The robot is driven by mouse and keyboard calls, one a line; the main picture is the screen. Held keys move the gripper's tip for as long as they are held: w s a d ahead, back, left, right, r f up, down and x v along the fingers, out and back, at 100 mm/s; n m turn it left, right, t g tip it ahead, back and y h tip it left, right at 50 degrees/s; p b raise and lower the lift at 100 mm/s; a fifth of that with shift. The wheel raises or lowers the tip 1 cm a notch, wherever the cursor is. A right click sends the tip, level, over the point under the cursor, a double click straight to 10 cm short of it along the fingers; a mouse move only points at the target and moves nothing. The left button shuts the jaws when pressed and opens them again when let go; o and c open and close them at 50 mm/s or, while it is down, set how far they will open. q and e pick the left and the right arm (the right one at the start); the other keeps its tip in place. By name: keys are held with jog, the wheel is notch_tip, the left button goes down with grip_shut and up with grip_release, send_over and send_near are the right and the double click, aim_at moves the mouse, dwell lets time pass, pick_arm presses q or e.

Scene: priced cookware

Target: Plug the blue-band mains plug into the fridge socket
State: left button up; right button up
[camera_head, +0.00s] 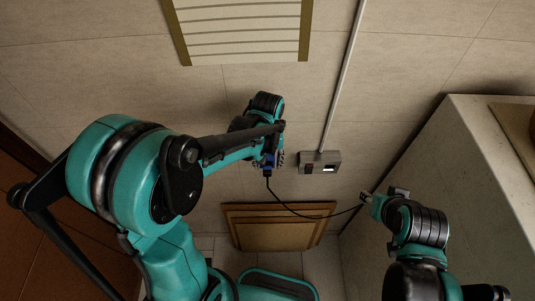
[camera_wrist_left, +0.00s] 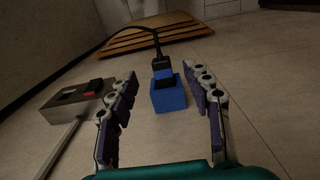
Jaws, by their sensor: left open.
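In the head view the plug (camera_head: 267,172) shows just below my left gripper (camera_head: 268,160). A black cable (camera_head: 300,214) runs from it to my right gripper (camera_head: 372,197). Whether that gripper holds the cable or the cable passes behind is unclear.
A grey box (camera_head: 320,163) with a red switch and a conduit (camera_head: 345,75) stands right of my left gripper. It also shows in the left wrist view (camera_wrist_left: 75,103). A pale counter (camera_head: 470,190) stands at right.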

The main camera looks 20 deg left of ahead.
aim_at(267, 173)
pick_arm(q)
jog(key=f, duration=0.2)
jog(key=f+b, duration=0.1)
jog(key=f, duration=0.2)
jog(key=shift+w+f, duration=0.2)
jog(key=shift+f, duration=0.1)
jog(key=shift+s+f, duration=0.1)
jog(key=shift+f, duration=0.45)
grip_shut()
jog(key=shift+s, duration=0.15)
jog(key=shift+s+d+b, duration=0.1)
jog(key=shift+s+d, duration=0.2)
jog(key=shift+s, duration=0.65)
jog(key=shift+s+d+b, duration=0.1)
jog(key=shift+s+d, duration=0.15)
jog(key=shift+s, duration=0.7)
jog(key=shift+s+d+b, duration=0.1)
jog(key=shift+s+d, duration=0.2)
jog(key=shift+s, duration=0.65)
